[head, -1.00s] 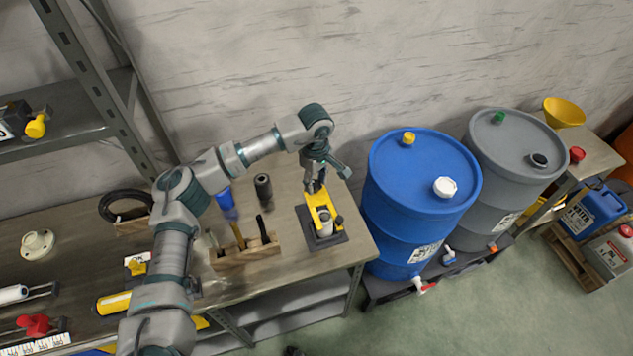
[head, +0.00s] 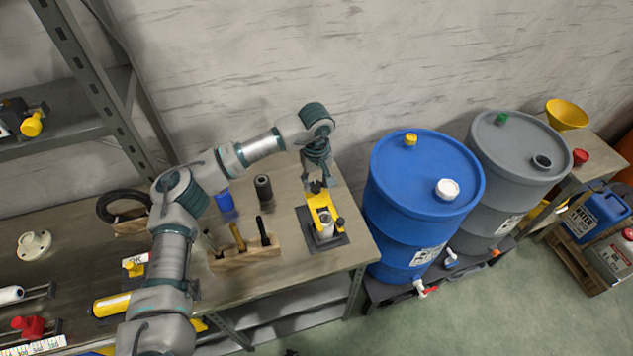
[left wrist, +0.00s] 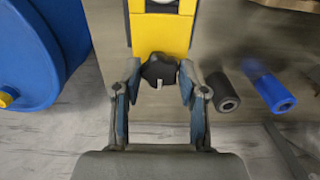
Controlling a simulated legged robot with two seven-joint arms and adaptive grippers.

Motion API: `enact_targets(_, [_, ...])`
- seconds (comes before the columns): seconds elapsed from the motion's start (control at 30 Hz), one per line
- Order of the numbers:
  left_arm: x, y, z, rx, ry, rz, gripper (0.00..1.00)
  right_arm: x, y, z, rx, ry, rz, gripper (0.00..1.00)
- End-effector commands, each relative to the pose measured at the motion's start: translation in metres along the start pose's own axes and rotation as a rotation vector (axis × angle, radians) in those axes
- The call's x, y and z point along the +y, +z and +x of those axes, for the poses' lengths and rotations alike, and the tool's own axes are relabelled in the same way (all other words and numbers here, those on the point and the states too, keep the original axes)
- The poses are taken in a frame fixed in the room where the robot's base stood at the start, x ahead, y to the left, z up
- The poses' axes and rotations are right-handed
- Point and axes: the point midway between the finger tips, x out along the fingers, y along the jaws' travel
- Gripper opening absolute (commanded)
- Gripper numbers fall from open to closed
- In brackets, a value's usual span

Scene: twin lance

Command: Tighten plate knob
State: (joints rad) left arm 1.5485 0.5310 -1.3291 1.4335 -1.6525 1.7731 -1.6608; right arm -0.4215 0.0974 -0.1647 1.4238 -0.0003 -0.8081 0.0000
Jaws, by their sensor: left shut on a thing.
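A yellow plate fixture (head: 318,204) stands on a dark base (head: 325,243) near the right end of the bench. A black lobed knob (head: 316,187) sits at its far end, and it also shows in the left wrist view (left wrist: 158,70). My left gripper (head: 318,184) points down over this end. In the left wrist view its two fingers (left wrist: 159,82) are on either side of the knob, shut on it. A second small dark knob (head: 340,222) is on the fixture's near right side. My right gripper is not in view.
A wooden block with upright tools (head: 245,257) stands left of the fixture. A black cylinder (head: 263,187) and a blue one (head: 224,201) stand behind it. A blue drum (head: 420,190) is close to the right, beside a grey drum (head: 515,150).

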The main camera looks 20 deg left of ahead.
Motion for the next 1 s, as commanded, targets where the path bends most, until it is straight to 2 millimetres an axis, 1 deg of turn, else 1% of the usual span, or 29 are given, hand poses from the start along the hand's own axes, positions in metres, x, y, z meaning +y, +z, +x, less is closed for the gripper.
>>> enact_targets(0.03, [0.001, -0.004, -0.005, 0.011, 0.010, -0.006, 0.07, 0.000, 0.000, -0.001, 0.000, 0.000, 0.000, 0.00])
enact_targets(0.27, [0.001, -0.004, -0.005, 0.011, 0.011, -0.007, 0.07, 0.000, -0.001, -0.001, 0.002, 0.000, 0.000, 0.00])
enact_targets(0.3, [0.001, -0.004, -0.005, 0.011, 0.011, -0.007, 0.49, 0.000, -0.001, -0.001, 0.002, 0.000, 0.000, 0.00])
enact_targets(0.37, [0.001, -0.003, -0.004, 0.010, 0.010, -0.006, 0.64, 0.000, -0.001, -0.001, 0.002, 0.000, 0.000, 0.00])
enact_targets(0.4, [0.001, -0.003, -0.004, 0.009, 0.009, -0.006, 0.67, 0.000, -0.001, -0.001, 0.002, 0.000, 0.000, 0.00])
enact_targets(0.67, [0.000, -0.001, -0.003, 0.005, 0.005, -0.003, 0.67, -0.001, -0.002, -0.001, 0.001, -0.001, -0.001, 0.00])
enact_targets(0.77, [0.000, -0.001, -0.008, 0.005, 0.005, -0.003, 0.67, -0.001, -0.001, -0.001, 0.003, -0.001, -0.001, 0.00])
enact_targets(0.87, [0.001, -0.001, -0.022, 0.006, 0.007, -0.003, 0.67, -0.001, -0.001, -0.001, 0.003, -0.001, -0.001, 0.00])
enact_targets(1.0, [0.001, -0.002, -0.053, 0.006, 0.007, -0.002, 0.67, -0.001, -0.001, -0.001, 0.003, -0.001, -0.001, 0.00])
